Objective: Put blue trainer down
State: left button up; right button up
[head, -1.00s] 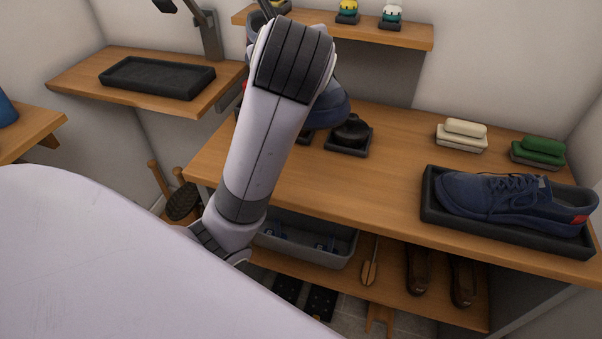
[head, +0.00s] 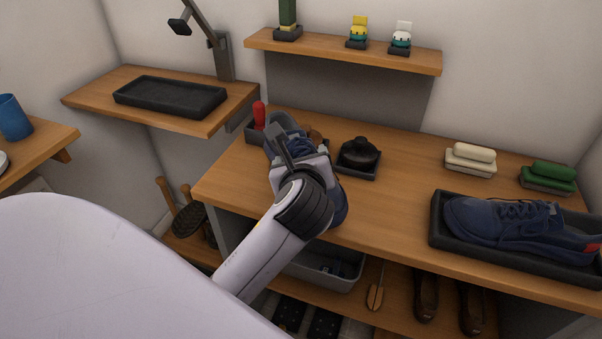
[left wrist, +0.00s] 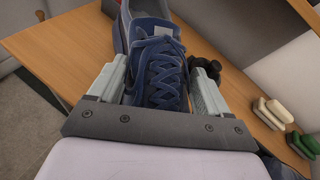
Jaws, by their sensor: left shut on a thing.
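A blue trainer (head: 338,205) is in my left gripper (head: 290,150), over the left part of the bench top (head: 400,200). My gripper and arm hide much of it in the head view. In the left wrist view the trainer's laces (left wrist: 163,62) show between the two fingers of my left gripper (left wrist: 155,85), which are shut on its sides. I cannot tell whether its sole touches the bench. Another blue trainer (head: 510,222) lies in a black tray (head: 436,236) at the bench's right. My right gripper is not in view.
A black dish with a dark round lid (head: 360,155) stands close to the right of the held trainer. A dark caddy with a red-handled item (head: 259,115) stands behind it. Cream (head: 470,158) and green (head: 548,175) brushes are farther right. An empty black tray (head: 172,97) is on the left shelf.

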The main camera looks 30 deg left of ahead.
pick_arm(q)
jog(key=shift+f, duration=1.75)
jog(key=shift+f, duration=0.1)
jog(key=shift+f, duration=0.25)
jog(key=o, duration=1.2)
